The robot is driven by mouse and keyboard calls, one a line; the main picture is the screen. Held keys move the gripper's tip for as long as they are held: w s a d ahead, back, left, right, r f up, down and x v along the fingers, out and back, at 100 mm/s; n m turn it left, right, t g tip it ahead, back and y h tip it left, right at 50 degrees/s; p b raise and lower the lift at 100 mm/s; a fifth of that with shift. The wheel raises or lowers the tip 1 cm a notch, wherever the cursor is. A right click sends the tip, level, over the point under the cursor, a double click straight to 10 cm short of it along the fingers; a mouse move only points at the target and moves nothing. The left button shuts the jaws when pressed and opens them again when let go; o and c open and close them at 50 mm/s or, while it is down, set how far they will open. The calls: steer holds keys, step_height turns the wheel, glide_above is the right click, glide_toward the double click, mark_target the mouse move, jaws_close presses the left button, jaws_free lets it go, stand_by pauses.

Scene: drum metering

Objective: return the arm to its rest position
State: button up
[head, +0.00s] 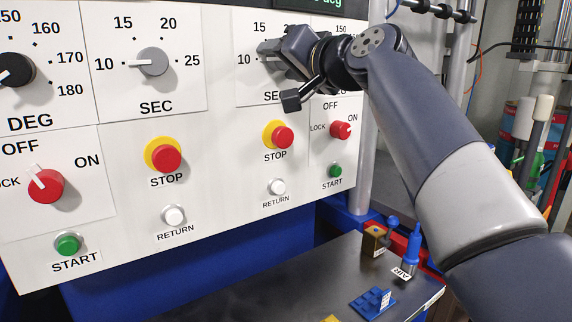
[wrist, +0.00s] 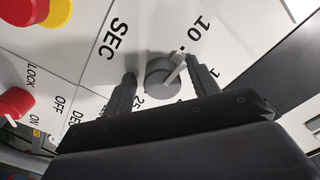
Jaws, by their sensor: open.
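My gripper (head: 275,55) is at the upper right of the white control panel, in front of the right-hand SEC dial. In the wrist view its two dark fingers (wrist: 163,88) stand apart, one on either side of a grey knob (wrist: 160,76). I cannot tell whether either finger touches the knob. The knob's white pointer is turned toward the side of the 10 mark; its exact setting is unclear. In the head view the gripper hides most of this knob. My arm reaches up and across from the lower right.
The panel carries another SEC knob (head: 152,61), red STOP buttons (head: 167,158) (head: 283,138), LOCK switches (head: 46,186) (head: 340,130) and green START buttons (head: 68,244) (head: 335,171). A dark bench (head: 250,285) below holds small blue parts (head: 372,302). A post (head: 362,185) stands beside the panel.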

steer(key=m+p, duration=0.5)
steer(key=m, duration=0.2)
steer(key=m+p, duration=0.5)
steer(key=m, duration=0.2)
steer(key=m+p, duration=0.4)
steer(key=m, duration=0.4)
steer(key=shift+s+d+r+p, duration=0.2)
steer(key=shift+r+p, duration=0.1)
steer(key=shift+p, duration=0.1)
steer(key=shift+f, duration=0.1)
